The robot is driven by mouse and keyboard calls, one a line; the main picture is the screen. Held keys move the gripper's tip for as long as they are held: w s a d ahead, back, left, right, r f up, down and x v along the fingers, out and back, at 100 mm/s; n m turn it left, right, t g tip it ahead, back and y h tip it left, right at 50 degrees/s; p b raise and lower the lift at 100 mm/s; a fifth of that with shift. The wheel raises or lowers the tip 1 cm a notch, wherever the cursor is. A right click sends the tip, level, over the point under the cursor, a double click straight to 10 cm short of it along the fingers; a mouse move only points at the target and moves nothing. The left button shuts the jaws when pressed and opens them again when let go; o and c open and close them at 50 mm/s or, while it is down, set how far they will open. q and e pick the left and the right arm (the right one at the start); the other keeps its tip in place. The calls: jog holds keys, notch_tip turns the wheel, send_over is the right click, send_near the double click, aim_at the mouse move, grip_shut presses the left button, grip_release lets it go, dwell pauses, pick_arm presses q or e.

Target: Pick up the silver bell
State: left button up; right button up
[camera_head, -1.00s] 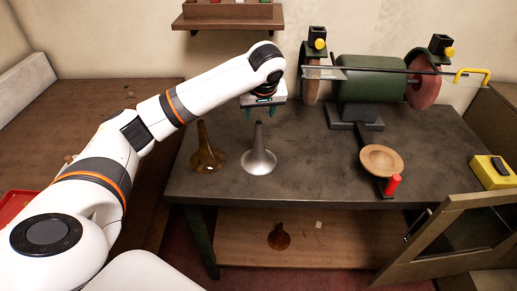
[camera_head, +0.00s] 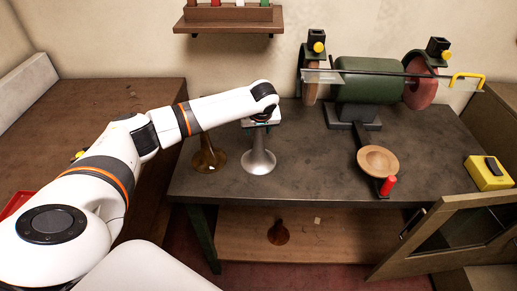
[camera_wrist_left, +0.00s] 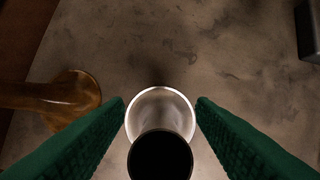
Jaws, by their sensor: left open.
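The silver bell (camera_head: 259,160) stands upright on the dark workbench, flared end down and narrow end up. In the left wrist view the silver bell (camera_wrist_left: 160,103) shows its pale flare and the dark round opening of its narrow end. My left gripper (camera_head: 260,127) is at the bell's top, pointing down. In the left wrist view its green fingers (camera_wrist_left: 161,101) are spread, one on each side of the bell, with gaps between them and it. My right gripper is not in view.
A brown-gold bell (camera_head: 208,160) stands close to the left of the silver one. To the right are a wooden bowl (camera_head: 378,160), a red cylinder (camera_head: 387,186), a green grinding machine (camera_head: 368,85) and a yellow box (camera_head: 488,172). The bench front between is clear.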

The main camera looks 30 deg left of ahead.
pick_arm(q)
jog(key=shift+c, duration=0.2)
grip_shut()
